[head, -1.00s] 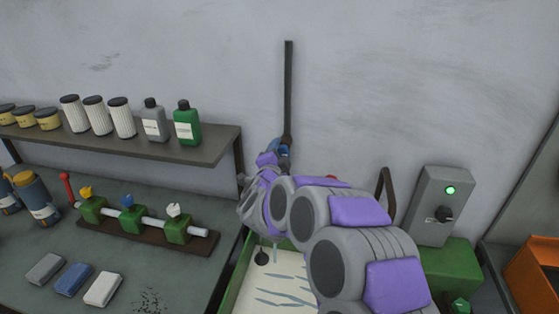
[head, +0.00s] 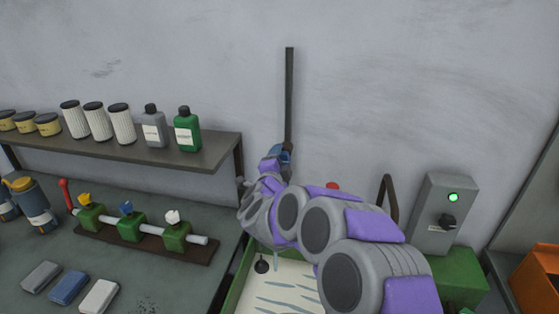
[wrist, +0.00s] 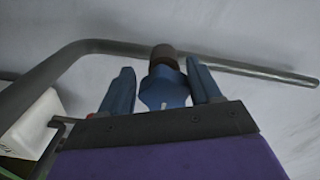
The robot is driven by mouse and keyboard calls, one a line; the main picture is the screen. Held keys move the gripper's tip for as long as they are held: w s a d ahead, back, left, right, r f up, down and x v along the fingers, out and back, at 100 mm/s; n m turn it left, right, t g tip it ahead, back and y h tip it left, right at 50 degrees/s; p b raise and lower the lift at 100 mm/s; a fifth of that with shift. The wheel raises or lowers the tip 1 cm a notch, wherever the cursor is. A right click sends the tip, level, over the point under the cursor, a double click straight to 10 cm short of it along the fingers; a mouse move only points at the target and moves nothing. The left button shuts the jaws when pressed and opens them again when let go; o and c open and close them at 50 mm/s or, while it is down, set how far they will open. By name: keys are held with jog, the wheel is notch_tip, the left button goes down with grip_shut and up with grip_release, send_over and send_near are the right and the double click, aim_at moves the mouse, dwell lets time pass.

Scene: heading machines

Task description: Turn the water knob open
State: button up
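A vertical dark pipe (head: 289,95) runs down the wall above a sink. In the wrist view a blue valve knob (wrist: 165,88) with a brown round fitting above it sits at the pipe (wrist: 225,68). My gripper (wrist: 163,84) is open, with one dark blue finger on each side of the knob. I see narrow gaps beside it, but cannot tell whether either finger touches. In the head view my gripper (head: 282,152) is at the pipe's lower end, and my arm hides most of the knob.
A bench at left holds a manifold (head: 140,235) with yellow, blue and white knobs. A shelf (head: 190,157) carries bottles and filters. The sink (head: 262,290) is below my arm. A grey switch box (head: 440,212) with a green light is at right.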

jog(key=shift+o, duration=1.3)
jog(key=shift+r, duration=0.1)
jog(key=s+a+p, duration=0.1)
jog(key=s, duration=0.7)
jog(key=s+a+p, duration=0.2)
jog(key=s, duration=0.7)
jog(key=shift+a, duration=0.25)
